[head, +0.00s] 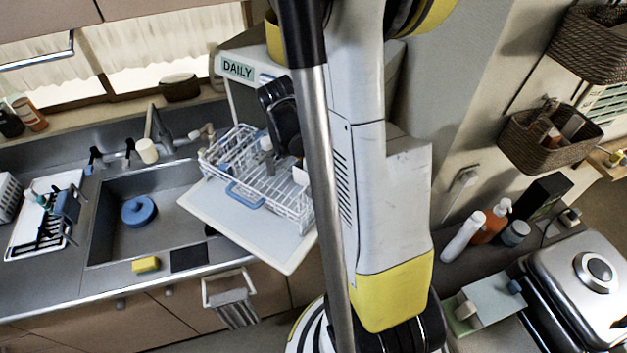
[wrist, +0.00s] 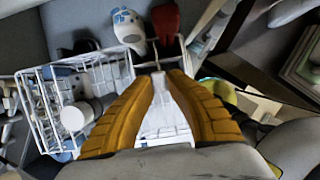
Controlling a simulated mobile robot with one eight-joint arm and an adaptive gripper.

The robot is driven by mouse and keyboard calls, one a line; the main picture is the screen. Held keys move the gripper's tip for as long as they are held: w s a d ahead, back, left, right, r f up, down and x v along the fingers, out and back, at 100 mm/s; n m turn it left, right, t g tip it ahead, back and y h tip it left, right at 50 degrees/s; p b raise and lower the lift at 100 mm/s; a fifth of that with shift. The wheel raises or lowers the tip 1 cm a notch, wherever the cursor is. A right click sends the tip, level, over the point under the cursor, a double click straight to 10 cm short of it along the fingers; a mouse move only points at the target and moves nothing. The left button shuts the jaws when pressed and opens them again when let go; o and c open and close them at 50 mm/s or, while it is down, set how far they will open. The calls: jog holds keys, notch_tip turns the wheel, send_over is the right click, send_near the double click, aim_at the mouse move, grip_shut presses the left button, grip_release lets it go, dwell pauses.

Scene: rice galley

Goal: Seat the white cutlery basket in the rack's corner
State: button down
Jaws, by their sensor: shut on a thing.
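The white wire rack (head: 262,185) with a blue handle sits on the open door of the countertop dishwasher. In the wrist view the rack (wrist: 42,112) is at the left. My gripper (wrist: 166,76) has its two orange fingers on a white piece (wrist: 165,112) that looks like the cutlery basket. In the head view my dark gripper (head: 281,118) is above the rack's right part, and a small white part of the basket (head: 300,174) seems to show under it. My arm and a pole hide the rack's right end, so I cannot tell whether the basket touches the corner.
A white cup (wrist: 76,116) stands in the rack. A white-and-blue item (wrist: 128,28) and a red item (wrist: 165,20) lie beyond the fingertips. The dishwasher's DAILY label (head: 237,69) is above the rack. The sink (head: 140,225) is left of the door (head: 235,222).

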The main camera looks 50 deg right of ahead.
jog(key=shift+f+b, duration=0.3)
dwell(0.4)
jog(key=c, duration=1.4)
grip_release()
jog(key=shift+o, duration=0.2)
jog(key=v, duration=1.2)
